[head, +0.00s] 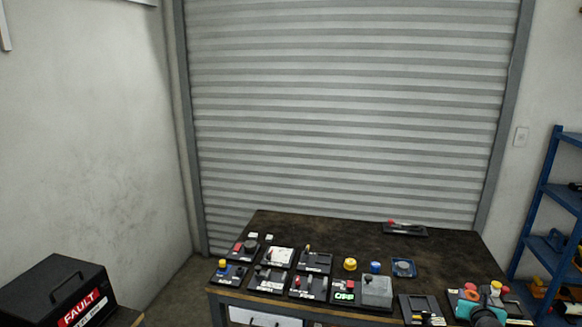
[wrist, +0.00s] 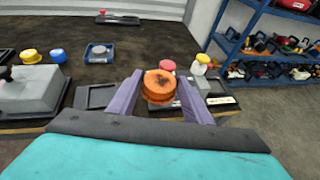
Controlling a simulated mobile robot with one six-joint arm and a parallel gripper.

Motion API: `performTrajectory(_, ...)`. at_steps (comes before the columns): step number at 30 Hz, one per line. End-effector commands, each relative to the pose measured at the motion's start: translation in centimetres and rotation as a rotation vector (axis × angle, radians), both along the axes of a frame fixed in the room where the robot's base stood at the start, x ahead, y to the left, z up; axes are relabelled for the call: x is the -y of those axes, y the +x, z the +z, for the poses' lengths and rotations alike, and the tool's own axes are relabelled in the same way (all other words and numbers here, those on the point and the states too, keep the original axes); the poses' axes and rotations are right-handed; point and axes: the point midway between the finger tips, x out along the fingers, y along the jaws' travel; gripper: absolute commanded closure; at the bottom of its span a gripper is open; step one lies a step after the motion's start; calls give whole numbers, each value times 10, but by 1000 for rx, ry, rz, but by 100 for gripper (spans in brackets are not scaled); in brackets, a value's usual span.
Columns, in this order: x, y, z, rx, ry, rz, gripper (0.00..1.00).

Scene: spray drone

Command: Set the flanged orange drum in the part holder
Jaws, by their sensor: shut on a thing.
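My gripper (wrist: 158,92) is shut on the orange drum (wrist: 158,84) in the wrist view, with one purple-grey finger on each side. The drum has a wider round top with dark marks, and it looks upright. A small square blue holder (wrist: 98,53) with a round grey middle lies on the table, left of and beyond the drum. It also shows in the head view (head: 403,268). It may be the part holder; I cannot tell if its middle is empty. In the head view my teal gripper is at the table's front right, among small coloured parts.
A yellow round part (head: 350,264) and a blue one (head: 375,267) stand left of the blue holder. A grey box (head: 376,291) and several black control panels line the front. A dark tray (head: 405,229) lies behind. The table's back middle is clear.

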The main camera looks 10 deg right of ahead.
Motion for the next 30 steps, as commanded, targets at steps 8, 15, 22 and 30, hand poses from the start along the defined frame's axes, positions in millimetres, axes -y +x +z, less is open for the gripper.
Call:
performTrajectory(8, -11, 11, -5, 0, 0, 21, 77)
performTrajectory(15, -31, 31, -7, -1, -1, 58, 77)
performTrajectory(22, -62, 59, -7, 2, -1, 110, 77)
performTrajectory(30, -138, 105, -10, 1, 0, 242, 77)
